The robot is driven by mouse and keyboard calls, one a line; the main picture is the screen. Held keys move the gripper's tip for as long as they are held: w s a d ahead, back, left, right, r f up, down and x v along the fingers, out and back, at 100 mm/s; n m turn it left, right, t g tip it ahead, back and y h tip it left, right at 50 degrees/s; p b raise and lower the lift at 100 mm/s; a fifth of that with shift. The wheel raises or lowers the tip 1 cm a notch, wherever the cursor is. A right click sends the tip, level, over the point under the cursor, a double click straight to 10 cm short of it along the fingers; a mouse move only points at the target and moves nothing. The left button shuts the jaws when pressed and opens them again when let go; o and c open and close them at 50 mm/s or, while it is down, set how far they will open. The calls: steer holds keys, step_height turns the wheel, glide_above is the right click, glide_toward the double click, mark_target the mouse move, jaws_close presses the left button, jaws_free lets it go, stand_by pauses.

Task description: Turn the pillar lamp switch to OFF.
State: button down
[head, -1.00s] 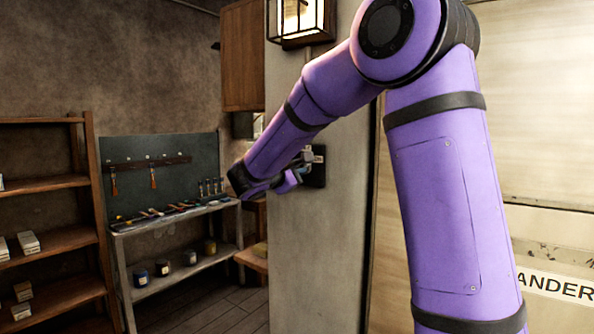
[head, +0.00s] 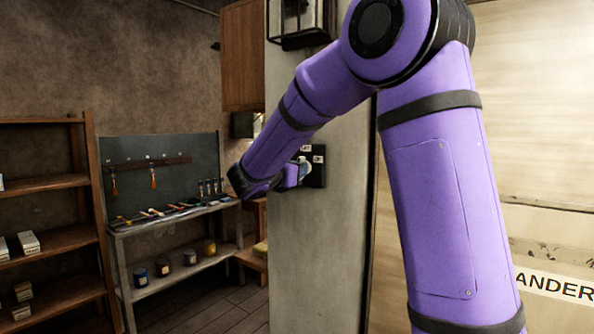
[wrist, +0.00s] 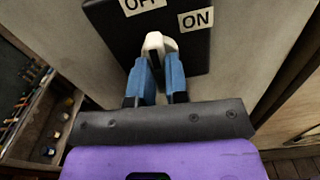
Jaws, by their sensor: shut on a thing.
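The switch plate (head: 318,162) is a black panel on the pillar (head: 335,235). In the wrist view the plate (wrist: 120,35) carries an OFF label (wrist: 141,4) and an ON label (wrist: 197,18). The pale switch lever (wrist: 157,39) stands out below the labels. The blue fingers of my gripper (wrist: 160,66) are shut on the lever from both sides and hide its lower part. In the head view my gripper (head: 301,171) is at the plate's left side, partly hidden by my arm. The pillar lamp (head: 300,15) above is dark.
A workbench (head: 170,217) with tools and jars stands at the left behind the pillar. A wooden shelf (head: 45,185) with small boxes is at the far left. A pale panel with a lettered sign (head: 553,288) is to the right.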

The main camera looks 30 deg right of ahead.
steer(key=shift+f+n, duration=0.1)
steer(key=shift+n, duration=0.5)
steer(key=c, duration=1.1)
jaws_free()
steer(key=v, duration=1)
steer(key=shift+s+a, duration=0.15)
steer(key=shift+a, duration=0.25)
